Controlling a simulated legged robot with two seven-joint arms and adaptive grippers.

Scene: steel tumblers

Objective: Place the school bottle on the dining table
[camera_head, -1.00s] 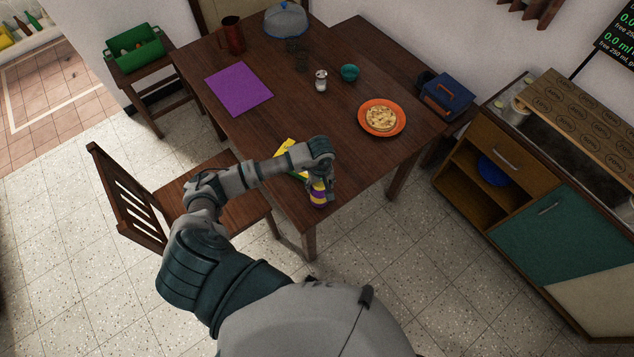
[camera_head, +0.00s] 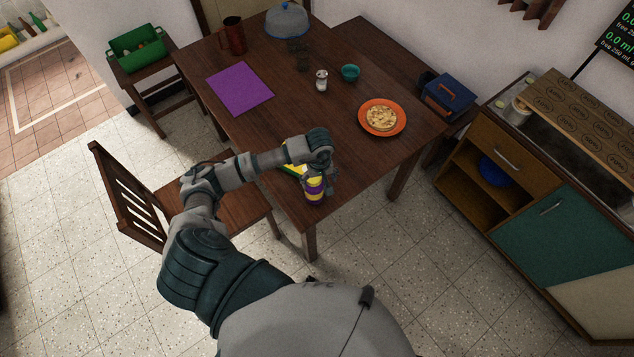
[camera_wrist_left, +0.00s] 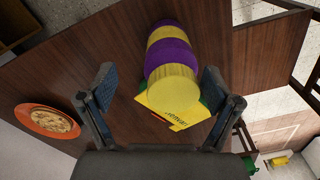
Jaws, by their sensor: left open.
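The school bottle (camera_head: 314,190), banded in yellow and purple, is at the near corner of the dining table (camera_head: 270,135). It looks upright on the wooden top. In the left wrist view the bottle (camera_wrist_left: 172,65) shows its yellow cap toward the camera. My left gripper (camera_head: 327,176) is right by the bottle. In the wrist view its two fingers (camera_wrist_left: 158,82) are spread wide, one on each side of the bottle's cap end, with visible gaps. My wrist hides part of the bottle's surroundings in the head view. My right gripper is not in view.
A yellow and green printed item (camera_wrist_left: 180,112) lies beside the bottle. An orange plate with food (camera_head: 364,126), a purple mat (camera_head: 240,88), a shaker (camera_head: 321,81) and a teal bowl (camera_head: 350,73) are farther back. A chair (camera_head: 125,190) stands left. Mid-table is clear.

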